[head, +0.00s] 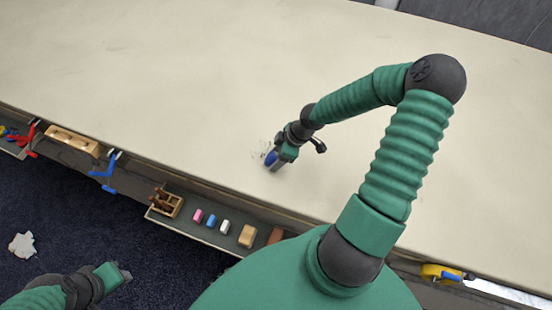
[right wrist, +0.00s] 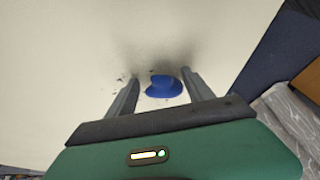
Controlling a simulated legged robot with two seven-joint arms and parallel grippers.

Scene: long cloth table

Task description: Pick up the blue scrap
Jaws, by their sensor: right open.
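The blue scrap (right wrist: 164,87) lies on the pale cloth table (head: 180,70). In the right wrist view it sits between the two fingers of my right gripper (right wrist: 158,88), near their tips. The fingers are apart, with a gap on each side of the scrap. In the head view my right gripper (head: 272,164) points down at the table near its front edge, and a bit of the blue scrap (head: 270,158) shows beside the fingers. My left gripper (head: 122,274) is low at the left, over the dark floor and off the table; its fingers are too small to read.
A shelf below the table's front edge holds chalk-like blocks (head: 211,221), a wooden box (head: 165,203) and a tan block (head: 247,236). Blue clamps (head: 104,175) and a yellow tape roll (head: 436,272) are along the edge. The tabletop is otherwise clear, apart from small dark marks around the scrap.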

